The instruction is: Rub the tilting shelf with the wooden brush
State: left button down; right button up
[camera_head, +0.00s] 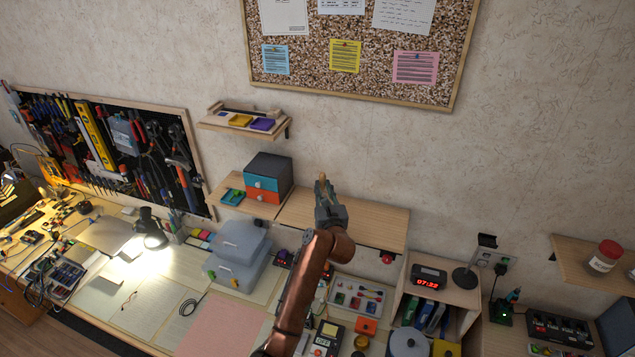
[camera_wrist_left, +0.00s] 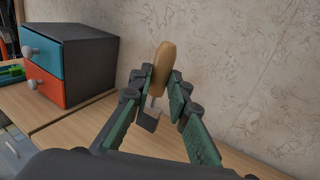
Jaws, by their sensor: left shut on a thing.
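My left gripper (camera_head: 328,208) is shut on the wooden brush (camera_head: 322,186), above a long wooden shelf (camera_head: 375,222) on the wall. In the left wrist view the fingers of the left gripper (camera_wrist_left: 160,95) close around the brush (camera_wrist_left: 164,62). Its tan rounded handle points up, and a small metal part and a dark flat end show below. The shelf surface (camera_wrist_left: 75,127) lies under and behind the fingers. A small wall shelf (camera_head: 222,129) hangs up and to the left, apart from the brush. I cannot tell which shelf tilts. My right gripper is not in view.
A drawer box (camera_head: 270,172) with blue and orange fronts stands left of the gripper. Clear bins (camera_head: 236,255) and a digital clock (camera_head: 428,277) are below. A corkboard (camera_head: 360,95) hangs above. The wall between is bare.

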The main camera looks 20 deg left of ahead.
aim_at(322, 175)
pick_arm(q)
notch_tip(322, 175, up, 2)
jog(key=shift+p, duration=0.65)
jog(key=shift+r, duration=1)
jog(key=shift+a+f, duration=0.1)
